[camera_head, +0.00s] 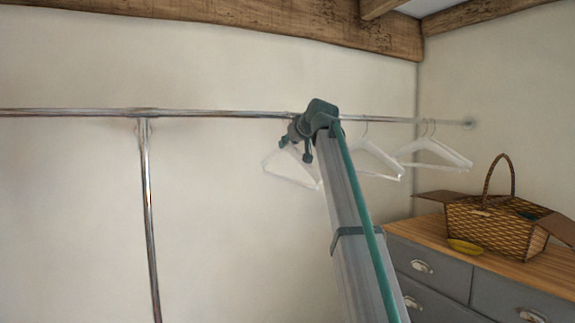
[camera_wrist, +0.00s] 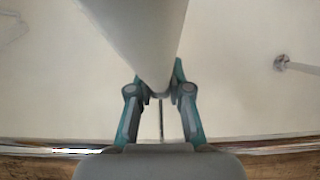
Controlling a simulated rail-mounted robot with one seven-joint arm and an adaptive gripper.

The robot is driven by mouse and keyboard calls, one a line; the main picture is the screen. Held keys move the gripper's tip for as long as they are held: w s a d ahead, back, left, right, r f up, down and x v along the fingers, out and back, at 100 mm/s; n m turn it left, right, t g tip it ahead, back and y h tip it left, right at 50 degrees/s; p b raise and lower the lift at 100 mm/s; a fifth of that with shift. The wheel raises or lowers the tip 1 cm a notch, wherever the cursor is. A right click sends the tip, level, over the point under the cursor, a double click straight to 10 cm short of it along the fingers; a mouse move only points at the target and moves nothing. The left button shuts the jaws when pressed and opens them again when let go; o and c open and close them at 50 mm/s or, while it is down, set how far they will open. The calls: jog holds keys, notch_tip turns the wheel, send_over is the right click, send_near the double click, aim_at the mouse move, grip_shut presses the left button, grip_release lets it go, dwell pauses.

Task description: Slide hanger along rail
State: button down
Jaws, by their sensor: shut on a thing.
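A white hanger (camera_head: 292,167) hangs from the metal rail (camera_head: 210,113) in the head view, left of two more hangers (camera_head: 377,157) (camera_head: 436,152). My gripper (camera_head: 299,143) is at its top, just below the rail, and partly hides its hook. In the wrist view, which is upside down, the hanger's pale body (camera_wrist: 140,35) fills the top centre. My gripper (camera_wrist: 160,95) is shut on the hanger where the body narrows to the thin hook. The rail (camera_wrist: 45,150) crosses near the bottom, partly hidden by my gripper.
A vertical post (camera_head: 149,215) meets the rail left of my gripper, with bare rail between them. The rail ends at a wall flange (camera_head: 468,122) on the right.

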jog(key=shift+a, duration=0.15)
jog(key=s+a, duration=0.3)
jog(key=a, duration=0.4)
jog(key=s+a, duration=0.3)
jog(key=a, duration=0.4)
jog(key=shift+a+p, duration=0.15)
jog(key=shift+p, duration=0.2)
dwell(1.3)
jog(key=shift+s+a, duration=0.1)
jog(key=shift+s, duration=0.05)
jog(key=a, duration=0.1)
jog(key=s+a, duration=0.1)
jog(key=a, duration=0.1)
jog(key=s+a, duration=0.1)
jog(key=shift+a, duration=0.3)
dwell(0.5)
jog(key=c, duration=1)
grip_release()
jog(key=shift+c, duration=0.6)
